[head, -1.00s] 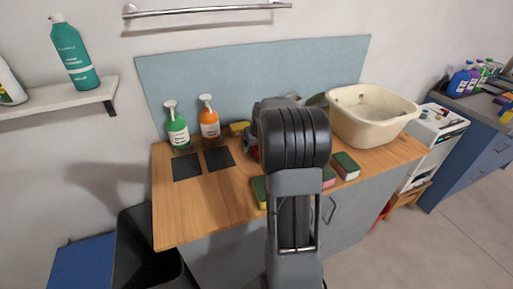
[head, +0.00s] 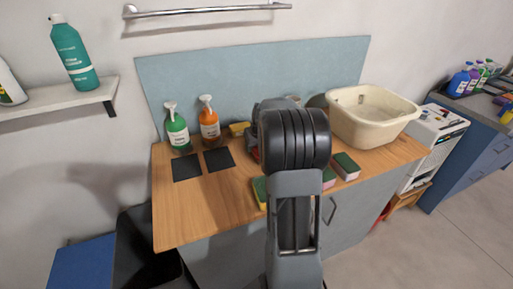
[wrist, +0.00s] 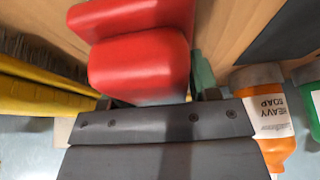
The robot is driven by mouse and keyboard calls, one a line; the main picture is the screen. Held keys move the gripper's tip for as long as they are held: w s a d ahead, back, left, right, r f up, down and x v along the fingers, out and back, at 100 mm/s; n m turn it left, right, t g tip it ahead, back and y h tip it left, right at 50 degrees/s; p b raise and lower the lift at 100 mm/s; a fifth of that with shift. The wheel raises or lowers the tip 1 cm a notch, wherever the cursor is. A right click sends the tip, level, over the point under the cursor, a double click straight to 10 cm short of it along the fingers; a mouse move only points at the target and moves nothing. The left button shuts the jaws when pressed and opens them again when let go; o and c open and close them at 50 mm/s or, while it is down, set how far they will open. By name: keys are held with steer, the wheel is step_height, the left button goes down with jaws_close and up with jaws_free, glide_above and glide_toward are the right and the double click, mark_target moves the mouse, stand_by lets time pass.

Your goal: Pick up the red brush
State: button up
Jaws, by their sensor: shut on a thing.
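The red brush (wrist: 140,65) fills the top middle of the wrist view, a smooth red block with a wider red part behind it. My gripper (wrist: 157,101) is shut on it, with one dark fingertip at each side of the red body. In the head view my arm hides the gripper and nearly all of the brush; only a sliver of red (head: 255,154) shows at the arm's left edge, over the wooden counter (head: 215,205). I cannot tell whether the brush touches the counter.
An orange soap bottle (head: 209,122) and a green one (head: 177,130) stand at the back left, behind two dark squares (head: 187,167). A yellow item (head: 239,129) lies nearby. Sponges (head: 346,166) lie at the front right, near a cream basin (head: 370,115). The counter's front left is clear.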

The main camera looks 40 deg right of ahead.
steer(key=shift+r, duration=0.1)
steer(key=shift+r+p, duration=0.35)
steer(key=shift+r, duration=0.1)
step_height(320, 180, up, 3)
steer(key=shift+f, duration=0.1)
steer(key=s+r, duration=0.4)
steer(key=r, duration=0.1)
steer(key=shift+s+d, duration=0.15)
steer(key=s+r+b, duration=0.1)
steer(key=s+r, duration=0.3)
steer(key=s, duration=0.5)
steer(key=shift+s+d+r, duration=0.25)
steer(key=shift+s+r, duration=0.05)
steer(key=shift+s, duration=0.05)
